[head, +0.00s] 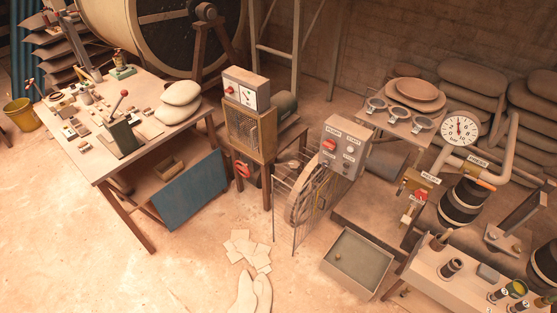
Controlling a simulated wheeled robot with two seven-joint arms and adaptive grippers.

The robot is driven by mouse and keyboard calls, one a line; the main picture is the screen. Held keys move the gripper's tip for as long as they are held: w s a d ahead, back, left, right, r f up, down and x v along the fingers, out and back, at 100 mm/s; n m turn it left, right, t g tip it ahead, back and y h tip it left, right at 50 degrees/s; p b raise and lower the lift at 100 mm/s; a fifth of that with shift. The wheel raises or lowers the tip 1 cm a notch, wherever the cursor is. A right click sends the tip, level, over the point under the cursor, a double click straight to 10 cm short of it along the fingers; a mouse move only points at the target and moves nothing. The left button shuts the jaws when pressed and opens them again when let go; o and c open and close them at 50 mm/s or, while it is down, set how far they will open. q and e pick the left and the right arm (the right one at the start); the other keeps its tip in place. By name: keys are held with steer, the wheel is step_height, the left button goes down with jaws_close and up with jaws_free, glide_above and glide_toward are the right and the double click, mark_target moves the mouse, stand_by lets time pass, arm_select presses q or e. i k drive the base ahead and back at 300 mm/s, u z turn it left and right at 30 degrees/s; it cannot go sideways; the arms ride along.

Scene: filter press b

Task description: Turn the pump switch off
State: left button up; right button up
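A grey control box (346,147) stands to the right of the picture's middle, labelled PUMP. A red switch handle (329,144) sits on the left of its front face. It looks roughly level, but its exact setting is too small to read. Small round buttons sit to the right of it, with START among the labels. Neither of my grippers shows in the head view, and nothing touches the switch.
An open tray (357,263) lies on the floor. A pressure gauge (459,129) and piping stand right. A cluttered workbench (97,166) fills the left. The floor at lower left is clear.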

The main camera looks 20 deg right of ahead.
mark_target(331, 144)
steer(key=u, duration=0.5)
steer(key=k, duration=0.75)
steer(key=u, duration=0.85)
steer(key=i, duration=1.25)
steer(key=z, duration=0.95)
steer(key=i, duration=0.9)
steer(key=z, duration=1.3)
steer(key=i, duration=0.2)
steer(key=z, duration=0.05)
